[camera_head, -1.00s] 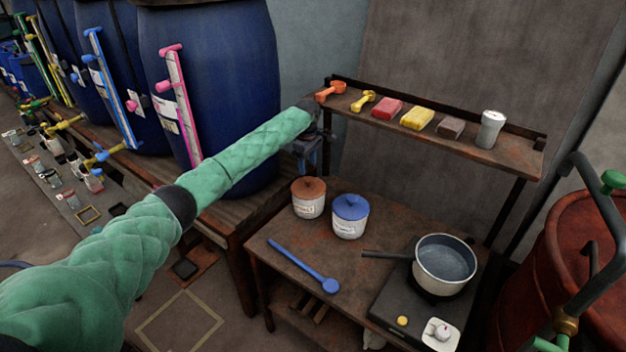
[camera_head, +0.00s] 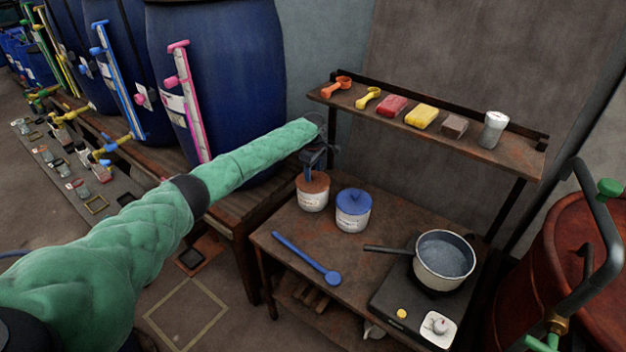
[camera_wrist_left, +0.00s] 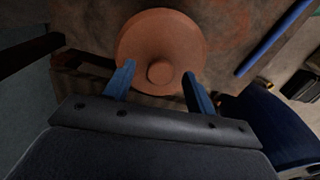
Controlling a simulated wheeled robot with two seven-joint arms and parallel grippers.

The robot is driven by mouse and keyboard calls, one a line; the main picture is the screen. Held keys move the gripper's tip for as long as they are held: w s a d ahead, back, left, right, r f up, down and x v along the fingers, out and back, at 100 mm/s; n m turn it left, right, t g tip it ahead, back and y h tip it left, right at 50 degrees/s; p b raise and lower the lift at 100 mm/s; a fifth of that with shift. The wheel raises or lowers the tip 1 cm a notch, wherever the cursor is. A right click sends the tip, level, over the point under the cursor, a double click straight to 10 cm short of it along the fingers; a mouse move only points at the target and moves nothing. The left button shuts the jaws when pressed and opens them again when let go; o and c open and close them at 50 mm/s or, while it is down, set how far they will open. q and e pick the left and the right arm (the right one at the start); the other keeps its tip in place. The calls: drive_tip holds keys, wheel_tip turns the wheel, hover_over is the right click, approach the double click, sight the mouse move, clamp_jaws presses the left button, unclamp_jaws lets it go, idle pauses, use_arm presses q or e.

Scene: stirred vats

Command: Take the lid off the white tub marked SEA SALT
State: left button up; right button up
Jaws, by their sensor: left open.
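Two white tubs stand on the brown table. One tub (camera_head: 312,201) has a terracotta-brown lid (camera_head: 304,184) with a round knob. The other tub (camera_head: 352,219) has a blue lid (camera_head: 353,202). Both have labels, too small to read, so I cannot tell which says SEA SALT. My left gripper (camera_head: 314,170) is just above the brown lid, pointing down. In the left wrist view the brown lid (camera_wrist_left: 160,28) lies below my open blue fingers (camera_wrist_left: 158,72), with its knob between them in the picture. I cannot tell whether they touch it. My right gripper is not in view.
A blue spoon (camera_head: 305,257), a hot plate (camera_head: 400,313) and a pot (camera_head: 444,257) with a handle pointing left share the table (camera_head: 283,222). A shelf (camera_head: 508,160) with scoops, coloured blocks and a shaker is behind. Blue barrels (camera_head: 230,80) stand left, a red vat (camera_head: 585,270) right.

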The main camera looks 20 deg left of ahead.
use_arm(q)
drive_tip(key=shift+f, duration=0.25)
clamp_jaws()
drive_tip(key=shift+r, duration=0.1)
